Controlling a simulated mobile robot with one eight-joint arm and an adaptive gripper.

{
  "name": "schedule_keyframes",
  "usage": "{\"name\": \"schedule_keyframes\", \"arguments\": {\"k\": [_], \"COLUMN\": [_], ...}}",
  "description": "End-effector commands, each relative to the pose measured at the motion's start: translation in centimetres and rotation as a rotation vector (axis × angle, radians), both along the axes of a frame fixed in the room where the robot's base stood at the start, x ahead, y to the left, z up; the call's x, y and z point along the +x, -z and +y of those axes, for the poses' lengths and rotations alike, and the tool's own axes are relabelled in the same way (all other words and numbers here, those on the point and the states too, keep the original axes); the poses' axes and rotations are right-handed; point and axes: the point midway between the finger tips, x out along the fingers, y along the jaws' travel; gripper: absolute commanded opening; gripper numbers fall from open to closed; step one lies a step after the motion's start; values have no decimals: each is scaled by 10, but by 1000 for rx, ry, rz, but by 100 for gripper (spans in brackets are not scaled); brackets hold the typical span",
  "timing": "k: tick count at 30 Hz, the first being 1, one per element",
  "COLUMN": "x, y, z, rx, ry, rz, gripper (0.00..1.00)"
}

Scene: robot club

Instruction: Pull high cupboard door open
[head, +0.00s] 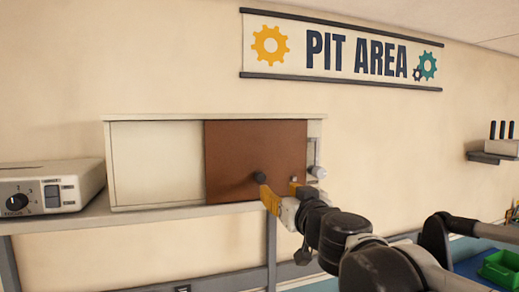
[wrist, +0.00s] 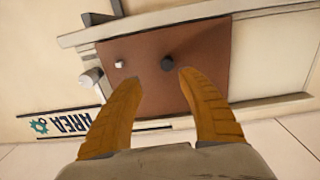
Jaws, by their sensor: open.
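My gripper (head: 278,190) is open in front of the door's lower part.
A small pale knob (wrist: 119,64) shows on the brown door in the wrist view. A pale fitting (head: 318,172) is at the cupboard's right end. A grey-white device (head: 45,188) stands left on the shelf (head: 150,219). Wall above is clear up to the PIT AREA banner (head: 345,52).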

Motion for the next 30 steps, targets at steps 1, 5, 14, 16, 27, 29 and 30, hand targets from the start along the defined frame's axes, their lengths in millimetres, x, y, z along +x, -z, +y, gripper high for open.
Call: {"name": "schedule_keyframes", "arguments": {"k": [1, 5, 14, 16, 27, 29, 30], "x": [2, 7, 56, 69, 105, 106, 106], "y": [-10, -12, -11, -12, -10, -10, -10], "z": [6, 15, 30, 34, 46, 46, 46], "rx": [-2, -2, -1, -1, -1, -1, -1], "ry": [-19, -41, -40, -39, -38, -38, -38], "rz": [2, 5, 4, 4, 4, 4, 4], "gripper": [47, 47, 47, 47, 47, 47, 47]}}
